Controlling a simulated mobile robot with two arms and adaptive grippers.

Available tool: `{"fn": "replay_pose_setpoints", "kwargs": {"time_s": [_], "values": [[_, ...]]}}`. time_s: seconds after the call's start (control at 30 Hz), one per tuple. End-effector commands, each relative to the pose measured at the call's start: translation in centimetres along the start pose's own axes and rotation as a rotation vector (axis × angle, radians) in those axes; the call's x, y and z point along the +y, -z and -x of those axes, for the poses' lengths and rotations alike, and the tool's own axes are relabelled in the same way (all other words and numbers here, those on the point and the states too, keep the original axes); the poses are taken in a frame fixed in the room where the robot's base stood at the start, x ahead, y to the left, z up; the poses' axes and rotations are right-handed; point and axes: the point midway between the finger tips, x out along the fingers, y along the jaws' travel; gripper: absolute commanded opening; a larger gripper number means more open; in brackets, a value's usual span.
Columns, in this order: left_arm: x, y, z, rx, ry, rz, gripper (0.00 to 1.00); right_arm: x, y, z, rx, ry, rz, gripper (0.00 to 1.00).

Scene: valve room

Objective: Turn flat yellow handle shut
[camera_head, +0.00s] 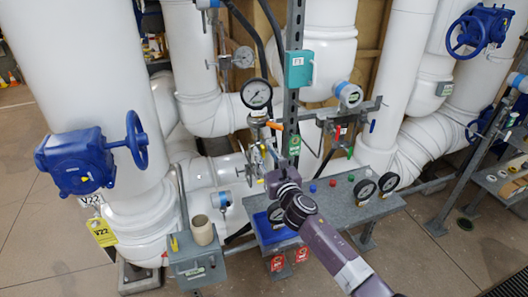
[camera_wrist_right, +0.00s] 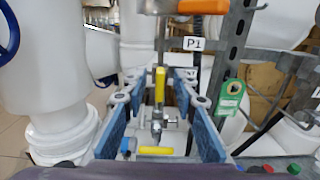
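In the right wrist view, a yellow handle (camera_wrist_right: 160,84) stands upright on a small metal valve (camera_wrist_right: 157,122), between the fingers of my right gripper (camera_wrist_right: 158,92). A second yellow handle (camera_wrist_right: 156,150) lies crosswise lower down, beside a small blue part. I cannot tell which of them is the flat one. My right gripper is open, with its blue-padded fingers on either side of the valve and a gap on each side. In the head view, my right gripper (camera_head: 277,178) is at the pipework above the grey bench and hides part of the valve. My left gripper is out of view.
An orange handle (camera_wrist_right: 203,6) is above the fingers, by the P1 label (camera_wrist_right: 193,44). A steel post (camera_wrist_right: 232,45) with a green tag (camera_wrist_right: 230,97) is close on the right. The grey bench (camera_head: 335,208) carries gauges and buttons. A large white pipe (camera_head: 80,70) stands left.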

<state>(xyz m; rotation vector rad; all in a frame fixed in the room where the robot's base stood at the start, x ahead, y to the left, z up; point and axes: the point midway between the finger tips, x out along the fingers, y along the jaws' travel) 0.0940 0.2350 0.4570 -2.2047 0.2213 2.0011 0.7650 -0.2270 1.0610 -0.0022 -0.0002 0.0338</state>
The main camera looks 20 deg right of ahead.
Motion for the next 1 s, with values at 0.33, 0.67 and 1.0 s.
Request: {"fn": "replay_pose_setpoints", "kwargs": {"time_s": [0.33,0.67,1.0], "values": [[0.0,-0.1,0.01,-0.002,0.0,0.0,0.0,0.02,0.0,-0.99,0.0,-0.001,-0.001,0.26],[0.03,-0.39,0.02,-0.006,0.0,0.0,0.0,0.01,0.03,-0.96,0.001,0.0,-0.001,0.01],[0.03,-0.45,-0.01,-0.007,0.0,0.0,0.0,-0.01,0.06,-0.95,0.001,0.0,-0.013,0.0]]}}
